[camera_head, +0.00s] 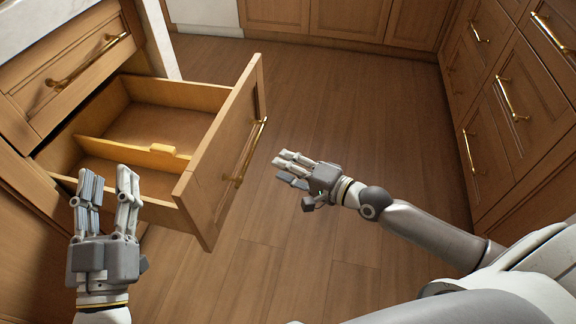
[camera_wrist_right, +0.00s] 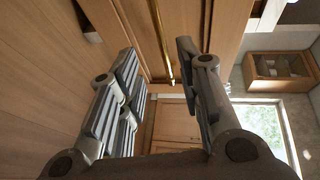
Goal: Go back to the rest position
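My left gripper (camera_head: 107,180) is at the lower left of the head view, in front of the open drawer. Its fingers are apart with nothing between them. My right gripper (camera_head: 283,168) is near the middle of the head view, over the floor and to the right of the drawer's gold handle (camera_head: 250,152), apart from it. In the right wrist view (camera_wrist_right: 158,85) its fingers are spread with an empty gap between them.
A wooden drawer (camera_head: 222,150) is pulled out at the left; a divider splits it, and a small light wooden piece (camera_head: 164,150) shows at the divider. Cabinets with gold handles (camera_head: 510,98) line the right side. Wooden floor (camera_head: 345,95) is clear between them.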

